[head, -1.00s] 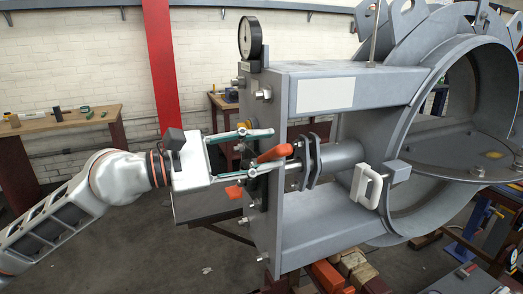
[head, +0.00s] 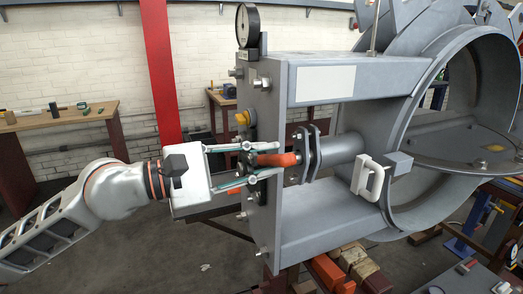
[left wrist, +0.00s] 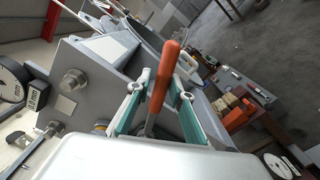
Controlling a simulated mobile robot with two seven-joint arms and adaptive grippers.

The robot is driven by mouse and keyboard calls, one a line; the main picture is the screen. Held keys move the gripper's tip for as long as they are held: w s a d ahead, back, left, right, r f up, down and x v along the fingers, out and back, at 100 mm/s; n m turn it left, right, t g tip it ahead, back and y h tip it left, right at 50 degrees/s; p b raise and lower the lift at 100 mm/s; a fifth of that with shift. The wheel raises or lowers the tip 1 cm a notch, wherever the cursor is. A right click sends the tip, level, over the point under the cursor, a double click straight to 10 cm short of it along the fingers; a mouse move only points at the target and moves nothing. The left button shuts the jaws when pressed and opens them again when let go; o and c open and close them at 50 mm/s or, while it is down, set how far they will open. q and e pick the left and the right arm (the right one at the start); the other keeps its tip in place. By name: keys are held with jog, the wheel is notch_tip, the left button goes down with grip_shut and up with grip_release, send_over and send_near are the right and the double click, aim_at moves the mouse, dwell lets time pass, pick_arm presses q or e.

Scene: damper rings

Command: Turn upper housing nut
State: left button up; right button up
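The grey housing has a thick end plate (head: 263,200) with bolts and nuts on its left face. An upper nut (head: 265,82) sits near the plate's top corner and also shows in the left wrist view (left wrist: 75,81). My left gripper (head: 270,160) is below it, at mid-height of the plate. Its teal-padded fingers are apart on either side of an orange lever handle (head: 280,159). The handle rises between the fingertips in the left wrist view (left wrist: 163,75); firm contact on both sides is not visible. The right gripper is out of view.
A round gauge (head: 248,25) stands on the plate's top. A yellow knob (head: 240,118) is on the plate above the gripper. A white handle (head: 374,178) sits to the right of the pipe flanges. A workbench (head: 60,115) stands behind at left.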

pick_arm(q)
jog(key=shift+s+d+f+m, duration=0.1)
jog(key=shift+s+f+m, duration=0.1)
jog(key=shift+f+m, duration=0.25)
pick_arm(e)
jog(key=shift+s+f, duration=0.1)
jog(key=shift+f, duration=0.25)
pick_arm(q)
jog(key=shift+r, duration=0.1)
jog(key=f+m+b, duration=0.1)
jog(key=f, duration=0.1)
jog(key=s+f+m+b, duration=0.1)
jog(key=f+m+b, duration=0.1)
jog(key=shift+s+d+f, duration=0.1)
jog(key=shift+d+f, duration=0.1)
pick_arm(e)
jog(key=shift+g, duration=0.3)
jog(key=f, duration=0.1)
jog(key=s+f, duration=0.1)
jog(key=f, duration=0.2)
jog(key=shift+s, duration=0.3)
